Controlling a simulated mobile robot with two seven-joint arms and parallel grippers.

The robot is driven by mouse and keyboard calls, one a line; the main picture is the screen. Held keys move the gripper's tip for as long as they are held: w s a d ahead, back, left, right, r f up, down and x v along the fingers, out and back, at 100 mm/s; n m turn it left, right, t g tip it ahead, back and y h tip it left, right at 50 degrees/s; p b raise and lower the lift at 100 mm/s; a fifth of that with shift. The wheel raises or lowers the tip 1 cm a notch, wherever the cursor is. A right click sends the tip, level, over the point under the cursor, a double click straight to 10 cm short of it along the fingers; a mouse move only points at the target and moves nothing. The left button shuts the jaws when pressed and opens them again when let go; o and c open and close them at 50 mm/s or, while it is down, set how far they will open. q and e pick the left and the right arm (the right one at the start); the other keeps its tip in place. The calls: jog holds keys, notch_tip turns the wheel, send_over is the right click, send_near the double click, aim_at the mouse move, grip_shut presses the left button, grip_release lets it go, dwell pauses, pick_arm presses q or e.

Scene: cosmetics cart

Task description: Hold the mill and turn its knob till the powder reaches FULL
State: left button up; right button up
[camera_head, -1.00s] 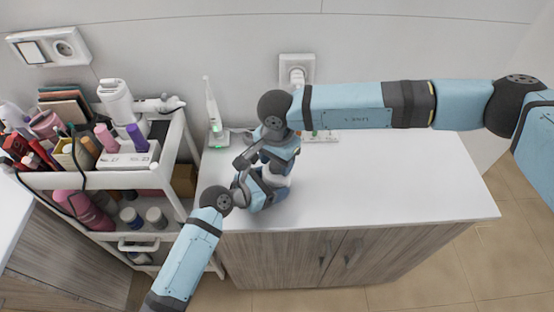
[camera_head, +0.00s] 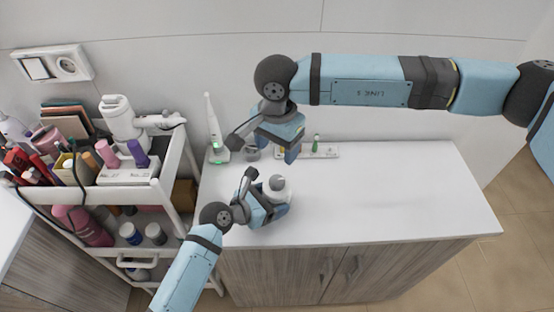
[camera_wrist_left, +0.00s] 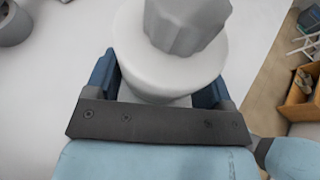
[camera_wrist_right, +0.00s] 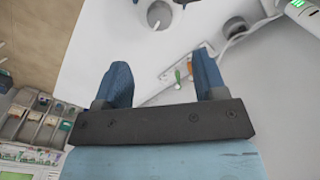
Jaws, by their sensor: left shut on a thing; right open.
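The mill (camera_head: 279,188) is white with a grey faceted knob and stands on the counter near its front left. My left gripper (camera_head: 268,207) is shut around its body. In the left wrist view the mill (camera_wrist_left: 170,72) sits between the fingers, with the grey knob (camera_wrist_left: 187,22) above them. My right gripper (camera_head: 277,148) is open and empty, raised above and behind the mill, clear of the knob. In the right wrist view the knob (camera_wrist_right: 158,14) shows at the top edge, beyond the open fingers (camera_wrist_right: 161,72). I cannot see the powder level or a FULL mark.
A small grey cup (camera_head: 252,153) and a white charging stand (camera_head: 217,152) with an upright device are at the back left. A white strip (camera_head: 325,151) with small coloured items lies by the wall. A loaded cart (camera_head: 172,190) stands left. The counter's right side is clear.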

aim_at(277, 179)
jog(key=shift+r, duration=0.6)
notch_tip(277, 179, down, 12)
jog(key=m, duration=1)
jog(key=shift+f, duration=0.1)
jog(key=shift+c, duration=0.2)
jog(key=c, duration=0.9)
